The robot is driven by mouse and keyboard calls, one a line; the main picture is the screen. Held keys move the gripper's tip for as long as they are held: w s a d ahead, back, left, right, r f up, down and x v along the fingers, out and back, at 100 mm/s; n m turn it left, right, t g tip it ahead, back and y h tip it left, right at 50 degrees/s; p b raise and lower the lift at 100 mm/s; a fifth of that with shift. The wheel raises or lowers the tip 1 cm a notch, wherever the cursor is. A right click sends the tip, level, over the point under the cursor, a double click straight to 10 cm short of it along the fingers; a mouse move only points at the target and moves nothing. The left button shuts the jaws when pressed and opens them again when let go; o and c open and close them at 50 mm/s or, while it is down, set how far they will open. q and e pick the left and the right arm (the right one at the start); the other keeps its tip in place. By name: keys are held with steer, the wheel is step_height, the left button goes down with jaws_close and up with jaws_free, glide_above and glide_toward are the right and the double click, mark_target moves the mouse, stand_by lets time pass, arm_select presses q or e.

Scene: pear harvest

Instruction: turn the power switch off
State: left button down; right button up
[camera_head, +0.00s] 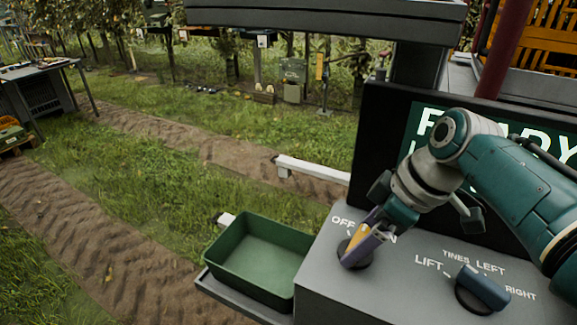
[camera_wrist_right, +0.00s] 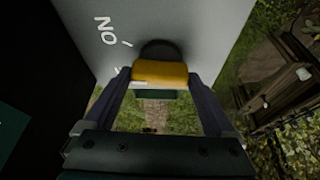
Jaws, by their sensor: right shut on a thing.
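The power switch is a yellow knob (camera_head: 357,240) on a dark round base, on the grey console top (camera_head: 400,285). "OFF" is printed to its upper left, and a partly hidden "ON" is to its right. My right gripper (camera_head: 353,251) comes down from above with its purple-grey fingers closed on both sides of the knob. In the right wrist view the yellow knob (camera_wrist_right: 160,73) sits between the two fingers, with the printed "ON" to its left. The knob's exact pointing is partly hidden by the fingers. My left gripper is not in view.
A blue-grey tines lever (camera_head: 484,288), marked LIFT, LEFT and RIGHT, stands to the right on the console. An empty green tray (camera_head: 225,258) is left of the console. A dark display panel (camera_head: 385,140) rises behind. Grass and dirt tracks lie beyond.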

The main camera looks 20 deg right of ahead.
steer(key=n+g+y+b, duration=0.1)
steer(key=n, duration=0.2)
steer(key=shift+d+f+n+b, duration=0.1)
steer(key=shift+n+b, duration=0.2)
steer(key=shift+n, duration=0.1)
steer(key=shift+w+n+g+y+b, duration=0.1)
steer(key=shift+n+g+y+b, duration=0.25)
steer(key=shift+n+b, duration=0.7)
steer(key=shift+n, duration=0.55)
steer(key=shift+g, duration=0.25)
steer(key=o, duration=1.1)
steer(key=shift+c, duration=0.2)
steer(key=w+v, duration=0.1)
steer(key=v, duration=0.6)
steer(key=shift+s+r, duration=0.35)
steer(key=shift+s, duration=0.2)
